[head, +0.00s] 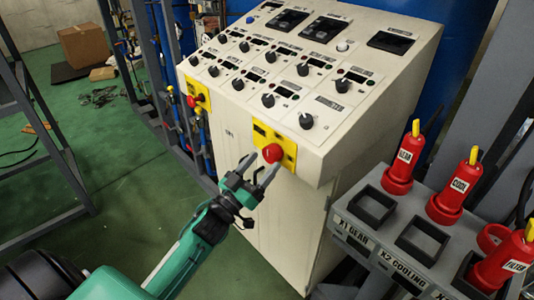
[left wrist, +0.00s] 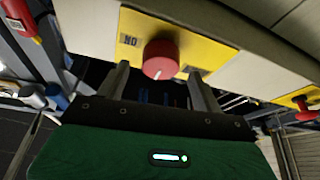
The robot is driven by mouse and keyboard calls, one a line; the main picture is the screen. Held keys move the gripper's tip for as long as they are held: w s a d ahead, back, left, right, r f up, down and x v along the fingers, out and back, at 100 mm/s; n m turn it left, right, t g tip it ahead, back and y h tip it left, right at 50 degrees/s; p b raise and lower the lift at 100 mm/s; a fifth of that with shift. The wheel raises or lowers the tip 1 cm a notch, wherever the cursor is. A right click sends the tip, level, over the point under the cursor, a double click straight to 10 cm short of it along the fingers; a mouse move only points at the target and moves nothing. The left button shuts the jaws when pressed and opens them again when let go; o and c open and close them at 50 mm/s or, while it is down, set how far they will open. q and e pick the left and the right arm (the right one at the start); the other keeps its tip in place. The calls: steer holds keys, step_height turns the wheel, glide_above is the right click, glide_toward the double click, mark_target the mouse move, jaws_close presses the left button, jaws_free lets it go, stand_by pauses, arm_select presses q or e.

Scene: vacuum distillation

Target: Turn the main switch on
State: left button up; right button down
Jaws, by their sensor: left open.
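The main switch looks to be the red round knob (head: 272,153) on a yellow plate (head: 289,161) on the front of the cream control cabinet. In the left wrist view the knob (left wrist: 160,58) shows a short white mark at its lower edge, and the plate (left wrist: 205,52) has lettering left of the knob. My left gripper (head: 258,170) is open in front of the knob. In the left wrist view its two fingers (left wrist: 160,88) stand left and right of the knob with gaps; I cannot tell how deep they reach. My right gripper is not in view.
A second red knob (head: 194,101) on a yellow plate sits on the cabinet's left part. Black dials (head: 306,121) cover the sloped panel above. At right, a grey rack (head: 352,218) holds red tagged plugs (head: 400,172). Green floor is open at left.

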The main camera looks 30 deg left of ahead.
mark_target(273, 153)
arm_select(q)
steer(key=shift+p+x, duration=0.3)
steer(key=shift+x, duration=1.15)
steer(key=c, duration=1)
